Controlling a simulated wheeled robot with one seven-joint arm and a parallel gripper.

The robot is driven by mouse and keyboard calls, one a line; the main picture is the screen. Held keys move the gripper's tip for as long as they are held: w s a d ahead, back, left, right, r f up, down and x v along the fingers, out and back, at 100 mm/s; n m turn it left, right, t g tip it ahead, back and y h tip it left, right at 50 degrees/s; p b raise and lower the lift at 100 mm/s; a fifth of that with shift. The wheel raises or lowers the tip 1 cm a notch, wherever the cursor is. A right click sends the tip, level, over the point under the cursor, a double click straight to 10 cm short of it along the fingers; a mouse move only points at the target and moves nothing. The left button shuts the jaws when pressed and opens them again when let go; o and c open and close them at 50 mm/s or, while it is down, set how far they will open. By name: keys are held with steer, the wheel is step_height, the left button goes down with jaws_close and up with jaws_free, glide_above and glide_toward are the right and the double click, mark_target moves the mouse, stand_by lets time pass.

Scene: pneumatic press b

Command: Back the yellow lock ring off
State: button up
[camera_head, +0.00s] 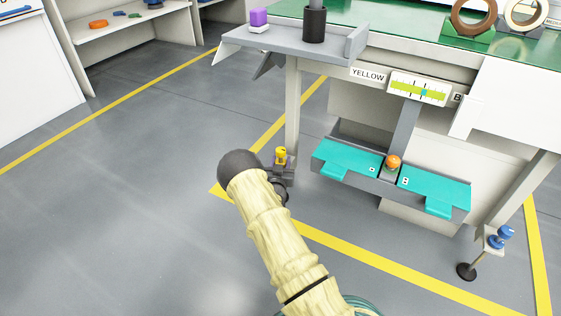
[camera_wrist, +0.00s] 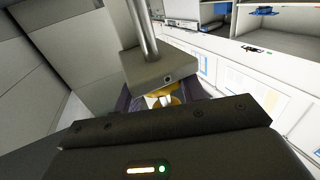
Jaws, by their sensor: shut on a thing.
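The yellow lock ring (camera_head: 281,154) shows in the head view at the lower end of the press bench's left leg. My gripper (camera_head: 280,172) is there, its dark jaws at the ring. In the wrist view a little of the yellow lock ring (camera_wrist: 164,99) shows between the dark fingers of my gripper (camera_wrist: 163,103), under a grey block with a metal rod. My gripper is shut on the ring. The gripper body hides the ring's lower part and most of the contact.
A blue fitting (camera_head: 502,236) sits on the bench's right foot. A turquoise two-part panel (camera_head: 347,158) with an orange button (camera_head: 393,162) hangs right of my gripper. A grey shelf (camera_head: 290,42) juts out above. The floor (camera_head: 120,180) to the left is clear.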

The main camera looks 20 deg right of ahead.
steer(key=n+t+y+p, duration=0.1)
steer(key=y+p, duration=0.1)
steer(key=n+y+p, duration=0.1)
steer(key=n+y, duration=0.1)
steer(key=shift+d+r+t+p, duration=0.15)
steer(key=shift+r+t+p, duration=0.05)
steer(key=shift+t+p, duration=0.2)
steer(key=shift+f+n+y+p, duration=0.25)
steer(key=shift+n+y+p, duration=0.3)
steer(key=shift+y, duration=0.55)
steer(key=o, duration=1)
steer(key=shift+s, duration=0.1)
steer(key=shift+s+a+r+p, duration=0.15)
steer(key=shift+s+a+p, duration=0.05)
steer(key=shift+s+p, duration=0.35)
steer(key=s+p, duration=0.2)
steer(key=s, duration=0.3)
steer(key=s+a+p, duration=0.1)
steer(key=s+p, duration=0.2)
steer(key=s, duration=0.2)
steer(key=s+a+p, duration=0.1)
steer(key=s+p, duration=0.2)
steer(key=s, duration=0.3)
